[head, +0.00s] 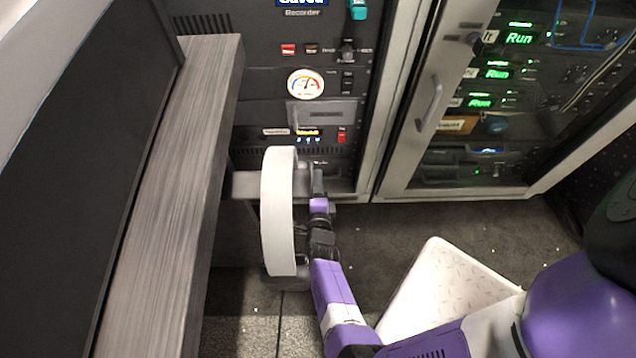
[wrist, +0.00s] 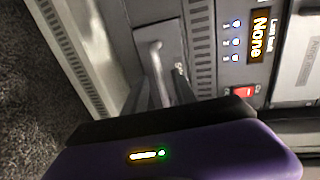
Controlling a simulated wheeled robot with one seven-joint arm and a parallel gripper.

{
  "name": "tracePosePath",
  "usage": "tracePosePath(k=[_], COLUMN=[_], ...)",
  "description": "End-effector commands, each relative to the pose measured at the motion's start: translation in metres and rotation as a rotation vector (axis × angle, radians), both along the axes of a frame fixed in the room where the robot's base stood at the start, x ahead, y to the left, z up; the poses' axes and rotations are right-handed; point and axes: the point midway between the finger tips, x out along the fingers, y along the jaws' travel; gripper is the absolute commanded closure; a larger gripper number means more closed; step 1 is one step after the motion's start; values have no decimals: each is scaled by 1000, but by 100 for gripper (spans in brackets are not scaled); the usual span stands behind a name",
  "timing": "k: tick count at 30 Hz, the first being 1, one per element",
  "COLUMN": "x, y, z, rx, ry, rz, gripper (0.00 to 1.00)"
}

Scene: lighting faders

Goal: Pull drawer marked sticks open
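A grey drawer front (wrist: 142,38) with a slim pale metal handle (wrist: 157,62) shows in the wrist view. A small label beside the handle is mostly hidden by a finger and cannot be read. My gripper (wrist: 165,88) is at the handle, with a dark finger on each side of its lower part. Whether the fingers press on it is unclear. In the head view my gripper (head: 317,182) is at the bottom of the dark equipment rack. The drawer there is largely hidden behind the gripper. The drawer looks shut.
A white ring-shaped object (head: 279,212) stands just left of my gripper in the head view. A wooden counter (head: 165,220) runs along the left. A glass-doored cabinet (head: 470,110) is at right. A white textured surface (head: 450,285) is at lower right. Dark floor (head: 400,235) is clear between.

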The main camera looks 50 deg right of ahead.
Motion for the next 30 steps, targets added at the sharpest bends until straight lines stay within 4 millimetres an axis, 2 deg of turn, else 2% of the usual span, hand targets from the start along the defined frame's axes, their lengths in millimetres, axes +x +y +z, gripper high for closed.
tracePosePath(k=[4, 9, 30], x=[0, 0, 0], y=[0, 0, 0], z=[0, 0, 0], rx=[0, 0, 1], ry=[0, 0, 1], rz=[0, 0, 0], gripper=[69, 100, 100])
